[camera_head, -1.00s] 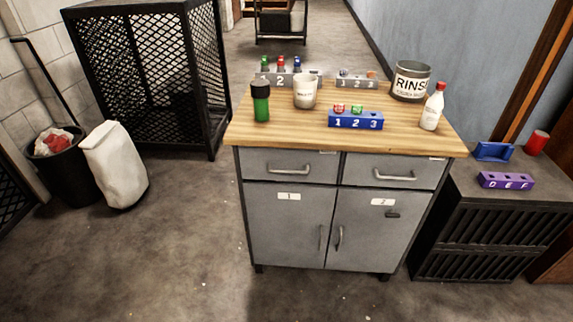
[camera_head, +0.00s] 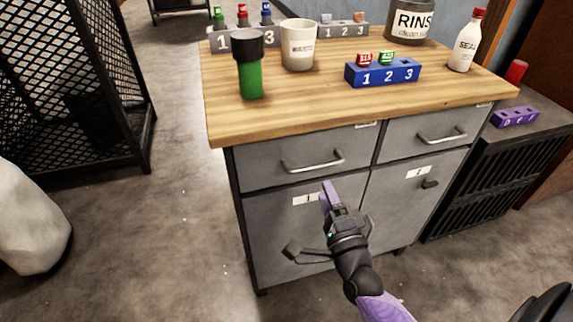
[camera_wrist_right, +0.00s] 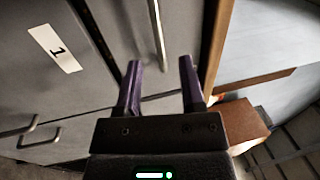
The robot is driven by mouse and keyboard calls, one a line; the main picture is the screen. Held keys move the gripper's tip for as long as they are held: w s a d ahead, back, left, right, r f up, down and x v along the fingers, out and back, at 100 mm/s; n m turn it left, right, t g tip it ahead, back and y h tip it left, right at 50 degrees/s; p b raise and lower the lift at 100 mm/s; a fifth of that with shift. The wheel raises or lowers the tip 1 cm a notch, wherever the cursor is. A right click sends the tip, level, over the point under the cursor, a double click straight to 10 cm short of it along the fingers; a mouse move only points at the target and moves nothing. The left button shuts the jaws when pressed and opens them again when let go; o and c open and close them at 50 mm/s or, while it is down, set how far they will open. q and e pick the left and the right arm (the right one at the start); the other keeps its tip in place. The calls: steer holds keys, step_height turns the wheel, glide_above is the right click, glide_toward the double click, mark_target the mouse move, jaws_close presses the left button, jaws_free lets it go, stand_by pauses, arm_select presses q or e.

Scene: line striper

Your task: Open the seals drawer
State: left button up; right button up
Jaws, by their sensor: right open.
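The grey cabinet under the wooden top has two closed drawers side by side. The left drawer (camera_head: 265,168) has a bar handle (camera_head: 313,163), and the right drawer (camera_head: 405,138) has its own handle (camera_head: 442,137). Small labels at their top edges are too small to read, so I cannot tell which is the seals drawer. My right gripper (camera_head: 330,192) is open and empty, just below the left handle. In the right wrist view its two purple fingers (camera_wrist_right: 160,65) point towards this handle (camera_wrist_right: 157,30), apart from it. My left gripper is not in view.
The wooden top (camera_head: 320,105) holds a green bottle (camera_head: 250,75), a white cup (camera_head: 298,48), a blue numbered block (camera_head: 383,73) and a white bottle (camera_head: 465,45). Doors below carry labels 1 and 2. A black mesh cage (camera_head: 75,80) stands left. Floor between is clear.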

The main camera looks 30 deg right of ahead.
mark_target(315, 167)
steer(key=b+x, duration=0.1)
steer(key=x, duration=0.6)
steer(key=shift+d+f+b, duration=0.1)
steer(key=shift+b, duration=0.3)
steer(key=shift+w, duration=0.15)
steer(key=c, duration=0.6)
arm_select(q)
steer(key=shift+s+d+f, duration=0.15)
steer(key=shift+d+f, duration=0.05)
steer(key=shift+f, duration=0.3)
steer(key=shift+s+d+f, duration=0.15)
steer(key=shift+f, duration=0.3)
arm_select(e)
jaws_close()
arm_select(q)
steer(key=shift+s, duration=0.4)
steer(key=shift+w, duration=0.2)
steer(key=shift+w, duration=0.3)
